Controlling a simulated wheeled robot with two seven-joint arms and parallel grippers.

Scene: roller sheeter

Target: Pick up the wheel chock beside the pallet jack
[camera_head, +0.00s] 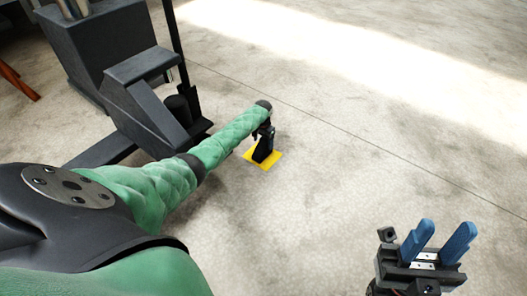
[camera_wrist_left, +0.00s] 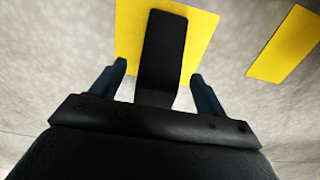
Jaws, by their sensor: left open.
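The wheel chock (camera_head: 263,150) is a black block standing on a yellow square (camera_head: 276,158) on the floor, beside the dark pallet jack (camera_head: 98,40). My left gripper (camera_head: 266,131) reaches down over it from the end of the green-sleeved arm. In the left wrist view, the chock (camera_wrist_left: 164,45) lies between the two open fingers of the left gripper (camera_wrist_left: 158,72), with visible gaps at both sides. The chock's lower end in that view is hidden by the gripper body. My right gripper (camera_head: 447,227), with blue fingers apart, is empty at the lower right.
A second yellow patch (camera_wrist_left: 285,45) lies on the floor to the right in the left wrist view. The pallet jack's dark lower parts (camera_head: 105,148) extend close to my left arm. The concrete floor (camera_head: 350,150) to the right is clear.

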